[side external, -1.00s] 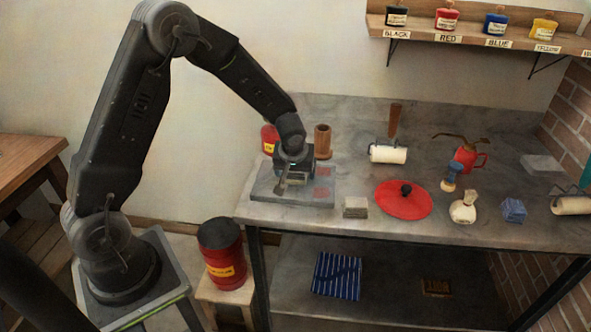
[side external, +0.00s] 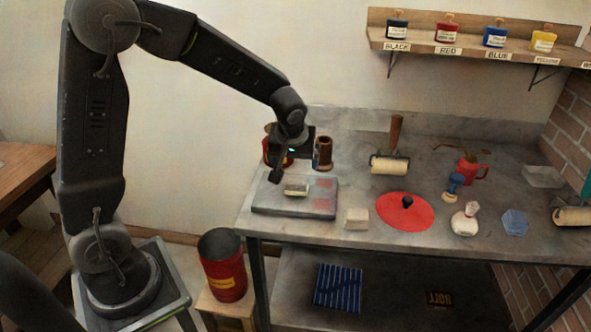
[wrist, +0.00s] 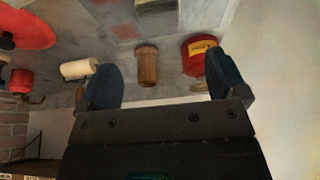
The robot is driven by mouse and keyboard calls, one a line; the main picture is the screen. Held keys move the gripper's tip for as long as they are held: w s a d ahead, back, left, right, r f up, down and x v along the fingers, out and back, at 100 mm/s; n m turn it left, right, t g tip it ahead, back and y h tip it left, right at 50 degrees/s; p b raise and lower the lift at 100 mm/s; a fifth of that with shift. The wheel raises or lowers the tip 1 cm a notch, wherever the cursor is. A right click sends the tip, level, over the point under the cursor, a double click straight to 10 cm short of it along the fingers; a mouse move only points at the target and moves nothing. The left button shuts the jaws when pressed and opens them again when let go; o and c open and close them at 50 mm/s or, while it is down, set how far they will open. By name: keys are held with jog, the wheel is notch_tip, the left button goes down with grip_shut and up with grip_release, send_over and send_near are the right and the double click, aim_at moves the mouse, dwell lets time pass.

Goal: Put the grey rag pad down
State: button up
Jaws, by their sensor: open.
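A small greyish pad (side external: 296,189), which looks like the grey rag pad, lies on the grey slab (side external: 265,201) at the left of the bench. Red patches show on the slab's right side. My gripper (side external: 278,175) is above and behind the pad, apart from it. In the wrist view my gripper (wrist: 165,85) has its two fingers spread with nothing held between them. I cannot clearly make out the pad in the wrist view. A second pale block (side external: 357,218) sits on the bench right of the slab.
A wooden cylinder (side external: 323,153) and a red tin (side external: 270,154) stand close behind my gripper. A white roller (side external: 389,165), a red disc with a black knob (side external: 401,215), and a red oil can (side external: 470,169) are to the right. A large red bin (side external: 222,265) stands below, left.

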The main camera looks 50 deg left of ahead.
jog(key=s+d+r+m+h, duration=0.1)
jog(key=s+d+r+m, duration=0.2)
jog(key=s, duration=0.4)
jog(key=s+d+r+m+t+h, duration=0.1)
jog(key=s+d+r+m, duration=0.1)
jog(key=s, duration=0.5)
jog(key=s+d+r+m+t+h, duration=0.1)
jog(key=s+d+r+m, duration=0.2)
jog(key=s+r, duration=0.3)
jog(key=shift+s+d+r+m, duration=0.35)
jog(key=shift+s+m, duration=0.15)
jog(key=shift+s, duration=0.35)
jog(key=shift+o, duration=0.4)
